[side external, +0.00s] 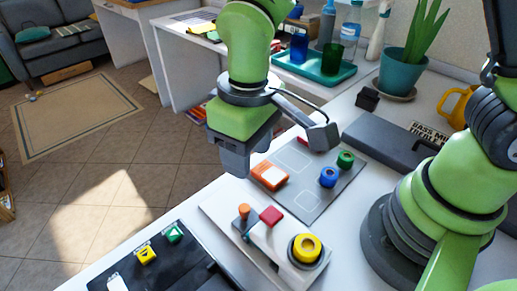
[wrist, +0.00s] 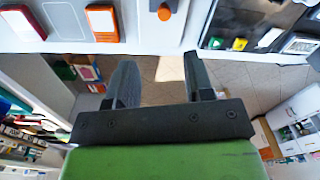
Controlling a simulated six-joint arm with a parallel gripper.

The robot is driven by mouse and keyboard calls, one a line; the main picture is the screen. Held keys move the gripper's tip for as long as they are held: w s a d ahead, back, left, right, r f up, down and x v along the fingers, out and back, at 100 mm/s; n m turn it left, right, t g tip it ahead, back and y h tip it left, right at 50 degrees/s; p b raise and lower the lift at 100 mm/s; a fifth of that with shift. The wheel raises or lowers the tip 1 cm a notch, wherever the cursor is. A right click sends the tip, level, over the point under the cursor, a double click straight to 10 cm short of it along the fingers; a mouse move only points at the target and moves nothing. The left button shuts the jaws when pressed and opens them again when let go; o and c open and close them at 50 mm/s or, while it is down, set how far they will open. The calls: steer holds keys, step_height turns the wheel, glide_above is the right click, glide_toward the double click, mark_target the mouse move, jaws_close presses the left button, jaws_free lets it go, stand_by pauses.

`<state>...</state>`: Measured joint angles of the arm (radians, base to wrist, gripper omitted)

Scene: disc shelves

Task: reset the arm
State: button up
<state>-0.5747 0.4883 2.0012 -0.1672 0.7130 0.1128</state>
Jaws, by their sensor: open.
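My arm's gripper (side external: 236,160) hangs in the air at the near left edge of the white table, left of the grey board. It is empty. In the wrist view its two dark fingers (wrist: 160,82) stand wide apart with the tiled floor between them. No object touches the fingers.
The grey board (side external: 318,197) holds an orange-and-white block (side external: 269,175), a blue ring (side external: 328,177) and a green ring (side external: 345,160). A white panel (side external: 268,250) carries an orange knob (side external: 244,211), red block (side external: 271,216) and yellow ring (side external: 306,248). A black panel (side external: 180,262) lies front left.

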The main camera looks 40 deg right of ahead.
steer(key=s+d+r+m+t+y, duration=0.1)
steer(key=s+d+r+m+t, duration=0.6)
steer(key=s+d+r, duration=0.3)
steer(key=d+r, duration=0.3)
steer(key=r, duration=0.2)
steer(key=shift+r+y, duration=0.35)
steer(key=shift+y, duration=0.05)
steer(key=shift+d, duration=0.1)
steer(key=shift+c, duration=0.2)
stand_by(1.3)
